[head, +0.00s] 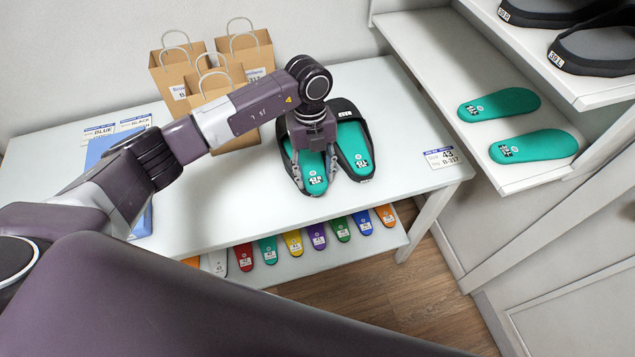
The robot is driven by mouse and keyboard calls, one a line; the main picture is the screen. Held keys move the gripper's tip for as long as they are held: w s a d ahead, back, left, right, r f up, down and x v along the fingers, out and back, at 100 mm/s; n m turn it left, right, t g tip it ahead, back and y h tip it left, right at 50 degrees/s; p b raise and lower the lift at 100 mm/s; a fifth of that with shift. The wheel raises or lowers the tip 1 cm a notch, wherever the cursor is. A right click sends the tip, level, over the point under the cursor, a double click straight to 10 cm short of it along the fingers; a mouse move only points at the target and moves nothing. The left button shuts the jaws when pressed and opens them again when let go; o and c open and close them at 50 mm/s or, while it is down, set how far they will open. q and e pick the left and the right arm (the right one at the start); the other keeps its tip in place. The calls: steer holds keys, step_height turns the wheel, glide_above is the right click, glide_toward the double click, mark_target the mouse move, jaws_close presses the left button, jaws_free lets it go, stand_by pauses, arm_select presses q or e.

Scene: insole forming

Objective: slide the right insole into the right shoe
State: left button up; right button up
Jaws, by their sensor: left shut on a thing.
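Two black shoes stand side by side on the white table, and a teal insole shows in each. My left gripper (315,180) comes down over the picture-left shoe (285,146), its fingers on either side of that shoe's teal insole (313,168). It is shut on this insole, whose labelled end points toward me. My gripper hides the insole's far part, so I cannot tell how deep it lies. The picture-right shoe (370,129) has its teal insole (352,142) lying in it. I cannot read left or right on either. My right gripper is out of view.
Paper bags (178,68) stand behind my left arm. A blue sheet (102,145) lies at the table's left. A label card (440,158) lies at the right. Several coloured insoles (293,243) lie on a lower shelf. Side shelves hold two teal insoles (500,104) and black shoes (600,47).

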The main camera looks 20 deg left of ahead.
mark_target(311, 167)
arm_select(q)
steer(key=shift+w+a+f+b, duration=0.25)
steer(key=shift+w+a+b, duration=0.25)
steer(key=shift+w, duration=0.2)
steer(key=shift+w+a+f+b, duration=0.25)
steer(key=shift+w+a+b, duration=0.15)
steer(key=shift+w+b, duration=0.25)
steer(key=shift+w+a, duration=0.25)
steer(key=shift+w, duration=0.2)
steer(key=o, duration=1)
steer(key=r, duration=0.8)
steer(key=w+r, duration=0.1)
steer(key=r, duration=0.3)
steer(key=shift+a, duration=0.35)
